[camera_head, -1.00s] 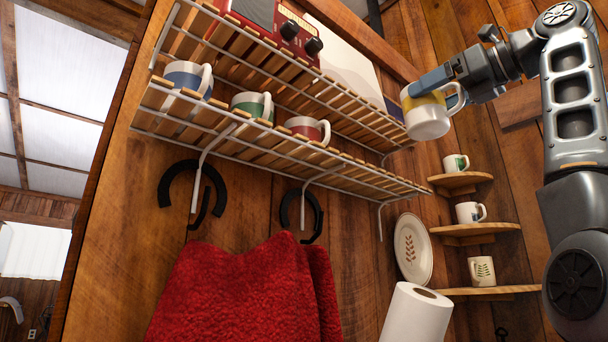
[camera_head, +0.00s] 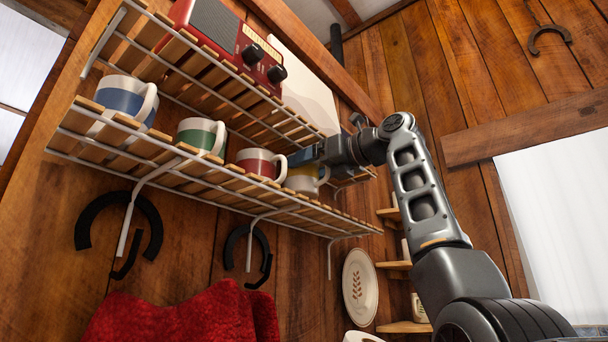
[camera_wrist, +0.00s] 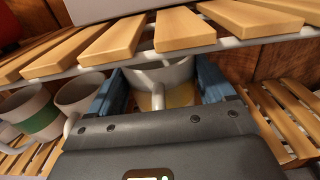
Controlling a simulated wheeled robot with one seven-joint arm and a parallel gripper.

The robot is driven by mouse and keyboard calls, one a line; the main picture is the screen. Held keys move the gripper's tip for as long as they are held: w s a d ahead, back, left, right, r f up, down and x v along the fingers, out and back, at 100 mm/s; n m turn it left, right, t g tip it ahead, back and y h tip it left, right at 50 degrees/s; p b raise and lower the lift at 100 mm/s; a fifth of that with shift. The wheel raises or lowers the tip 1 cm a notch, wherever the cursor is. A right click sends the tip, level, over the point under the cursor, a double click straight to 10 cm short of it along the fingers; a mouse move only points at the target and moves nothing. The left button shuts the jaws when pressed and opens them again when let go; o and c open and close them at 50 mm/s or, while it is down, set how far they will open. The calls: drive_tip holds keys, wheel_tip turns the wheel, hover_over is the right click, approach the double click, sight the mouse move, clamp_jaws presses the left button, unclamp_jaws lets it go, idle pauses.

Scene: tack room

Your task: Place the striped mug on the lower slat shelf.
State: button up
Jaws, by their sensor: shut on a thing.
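The striped mug (camera_head: 304,181), white with a yellow band, is in my gripper at the right part of the lower slat shelf (camera_head: 82,122). My gripper (camera_wrist: 162,82) is shut on it, with the blue fingers on either side in the wrist view. The mug (camera_wrist: 165,74) appears upright, between the upper and lower slats. In the head view my gripper (camera_head: 307,156) partly hides it. I cannot tell whether its base touches the slats.
Blue (camera_head: 124,101), green (camera_head: 199,136) and red (camera_head: 258,164) banded mugs stand in a row to the left, the red one close by. The upper slat shelf (camera_head: 185,80) is just overhead and holds a red radio (camera_head: 215,38). A plate (camera_head: 360,287) is below right.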

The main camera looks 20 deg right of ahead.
sight(314, 181)
drive_tip(key=shift+x, duration=0.85)
drive_tip(key=shift+f+p, duration=0.5)
drive_tip(key=shift+f, duration=1.2)
drive_tip(key=shift+f, duration=0.1)
drive_tip(key=o, duration=1.1)
drive_tip(key=b+v, duration=0.3)
drive_tip(key=v, duration=0.9)
drive_tip(key=shift+b, duration=0.4)
